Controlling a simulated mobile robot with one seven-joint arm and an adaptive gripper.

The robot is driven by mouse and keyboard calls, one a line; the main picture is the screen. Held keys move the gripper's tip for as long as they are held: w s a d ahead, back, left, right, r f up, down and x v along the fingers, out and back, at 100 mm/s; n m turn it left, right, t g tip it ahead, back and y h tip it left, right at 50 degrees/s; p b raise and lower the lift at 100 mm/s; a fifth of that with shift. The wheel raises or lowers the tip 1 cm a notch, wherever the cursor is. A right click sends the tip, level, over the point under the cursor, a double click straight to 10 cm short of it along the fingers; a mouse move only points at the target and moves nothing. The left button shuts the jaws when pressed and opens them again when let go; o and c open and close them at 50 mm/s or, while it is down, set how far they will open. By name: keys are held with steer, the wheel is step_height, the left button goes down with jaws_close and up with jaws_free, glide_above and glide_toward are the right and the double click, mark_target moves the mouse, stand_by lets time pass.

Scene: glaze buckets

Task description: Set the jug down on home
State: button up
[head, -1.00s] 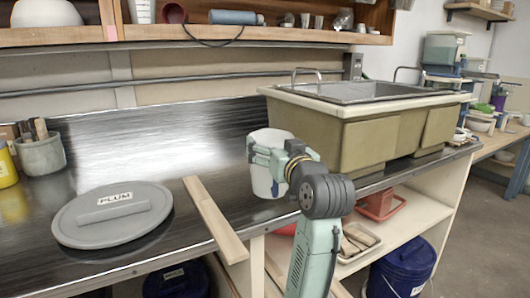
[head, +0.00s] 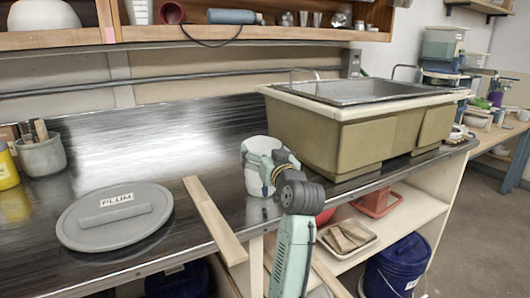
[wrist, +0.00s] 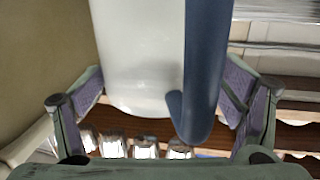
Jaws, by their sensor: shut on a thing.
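The jug (head: 258,147) is a pale white vessel, upright over the counter just left of the big sink tub. My gripper (head: 262,168) is shut on it, with the fingers around its body. In the wrist view the jug (wrist: 140,60) fills the middle between the two fingers, and its dark blue handle (wrist: 205,70) runs along it. Its lower part is partly hidden by my gripper in the head view. I cannot tell whether its base touches the counter. No mark reading "home" can be made out.
The shiny dark counter (head: 150,155) is clear behind and left of the jug. A wooden strip (head: 213,218) lies across it, left of the jug. A grey lid labelled PLUM (head: 85,225) lies further left. The sink tub (head: 335,135) stands close on the right.

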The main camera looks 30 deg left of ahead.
steer(key=shift+f, duration=0.1)
steer(key=o, duration=1.8)
